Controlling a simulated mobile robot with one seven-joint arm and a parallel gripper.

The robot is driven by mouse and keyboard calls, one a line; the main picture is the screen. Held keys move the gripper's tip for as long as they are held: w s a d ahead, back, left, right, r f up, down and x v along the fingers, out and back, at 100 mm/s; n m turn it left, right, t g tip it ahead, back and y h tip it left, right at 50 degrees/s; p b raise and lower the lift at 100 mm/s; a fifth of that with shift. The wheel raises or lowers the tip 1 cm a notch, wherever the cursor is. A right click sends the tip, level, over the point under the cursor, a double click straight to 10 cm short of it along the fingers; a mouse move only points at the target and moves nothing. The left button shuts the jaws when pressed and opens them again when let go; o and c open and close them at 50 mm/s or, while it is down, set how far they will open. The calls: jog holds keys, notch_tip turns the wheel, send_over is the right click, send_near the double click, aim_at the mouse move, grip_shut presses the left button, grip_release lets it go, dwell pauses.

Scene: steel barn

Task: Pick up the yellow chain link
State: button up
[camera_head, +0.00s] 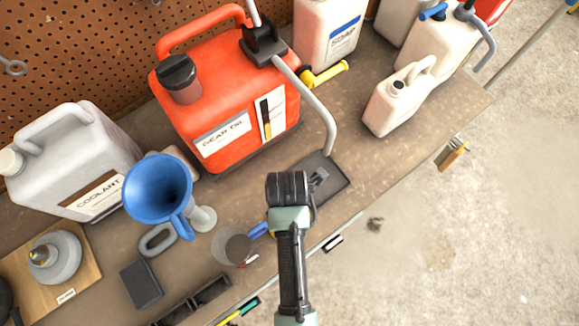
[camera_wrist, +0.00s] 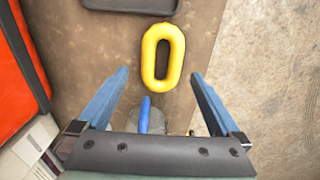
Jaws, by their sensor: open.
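The yellow chain link (camera_wrist: 148,58) lies flat on the brown bench top in the wrist view, its long side running up and down the picture. My gripper (camera_wrist: 160,75) is open and empty, its two blue fingers apart. The link shows between and slightly beyond the fingertips, with no visible contact. In the head view my arm hides the yellow link, and the fingers cannot be made out there. A grey chain link (camera_head: 145,243) lies farther left on the bench in the head view.
A dark tray (camera_head: 337,190) lies beside my arm, near the bench edge. A red gear oil jug (camera_head: 222,115), blue funnel (camera_head: 155,185) and coolant jug (camera_head: 75,150) stand left. Right of the bench is open floor.

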jog(key=shift+d+f+p, duration=0.2)
jog(key=shift+f+p, duration=0.1)
jog(key=shift+f, duration=1.9)
jog(key=c, duration=1.3)
jog(key=shift+c, duration=0.5)
jog(key=shift+r, duration=0.15)
